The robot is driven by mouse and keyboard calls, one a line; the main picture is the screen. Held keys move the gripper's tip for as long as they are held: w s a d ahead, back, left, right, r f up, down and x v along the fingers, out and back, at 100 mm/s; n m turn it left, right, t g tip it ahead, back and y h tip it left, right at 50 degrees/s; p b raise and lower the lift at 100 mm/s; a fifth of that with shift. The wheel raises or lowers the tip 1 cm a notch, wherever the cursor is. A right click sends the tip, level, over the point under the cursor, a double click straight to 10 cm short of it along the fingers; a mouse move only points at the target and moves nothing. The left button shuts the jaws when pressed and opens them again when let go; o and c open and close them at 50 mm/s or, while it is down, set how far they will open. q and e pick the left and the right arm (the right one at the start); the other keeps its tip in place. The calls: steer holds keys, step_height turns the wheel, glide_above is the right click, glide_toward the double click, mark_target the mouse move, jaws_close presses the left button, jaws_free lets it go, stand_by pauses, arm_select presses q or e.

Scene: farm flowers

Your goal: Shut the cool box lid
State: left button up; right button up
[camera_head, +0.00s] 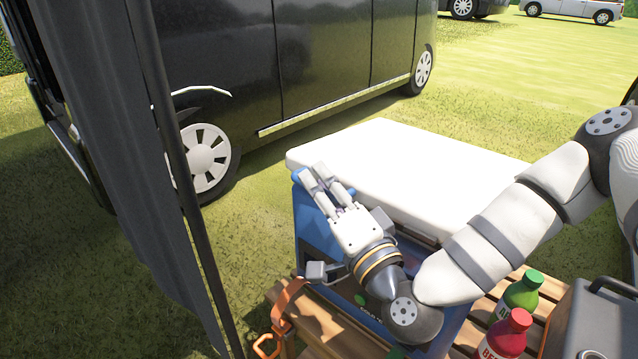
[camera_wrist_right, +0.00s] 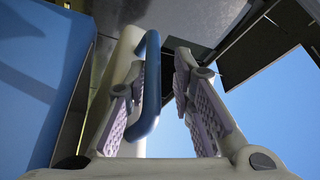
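The cool box has a blue body (camera_head: 310,232) and a thick white lid (camera_head: 430,172). It stands on a slatted wooden table. The lid lies about level over the body; my arm hides much of its near edge, so I cannot tell whether it is fully down. My right gripper (camera_head: 316,175) is at the box's left end, just beside the lid's edge. In the right wrist view, its fingers (camera_wrist_right: 160,95) are apart, with a blue handle bar (camera_wrist_right: 151,85) between them, closer to the left finger. My left gripper is out of view.
A green bottle (camera_head: 520,292) and a red bottle (camera_head: 508,335) stand on the slatted table (camera_head: 330,325) right of the box. A grey case (camera_head: 590,325) is at the right edge. An orange strap (camera_head: 285,308) hangs at the table's front left. A dark van (camera_head: 300,60) is parked behind.

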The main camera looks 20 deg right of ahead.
steer(key=s+d+f, duration=0.1)
steer(key=s+f, duration=0.1)
steer(key=s, duration=0.9)
steer(key=shift+s+d, duration=0.1)
